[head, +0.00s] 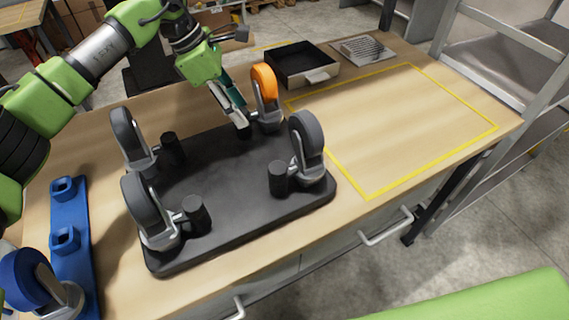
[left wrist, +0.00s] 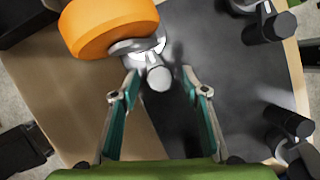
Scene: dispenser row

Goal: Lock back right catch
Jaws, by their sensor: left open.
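A black base plate (head: 225,205) lies on the wooden table and bears several upturned casters with short dark posts. The back right caster has an orange wheel (head: 264,82) in a grey fork, which also shows in the left wrist view (left wrist: 105,25). My left gripper (head: 238,118) points down just left of this caster, over the plate's back edge. In the left wrist view my left gripper (left wrist: 163,84) is open, its fingers on either side of a grey round-ended part (left wrist: 158,78) beside the orange wheel. Contact cannot be told. My right gripper is not in view.
Grey-wheeled casters stand at the front right (head: 307,142), back left (head: 128,138) and front left (head: 147,208). A blue rack (head: 70,215) and a blue wheel (head: 27,278) are at the left. A black tray (head: 300,64) stands behind. The yellow-outlined area (head: 400,125) is clear.

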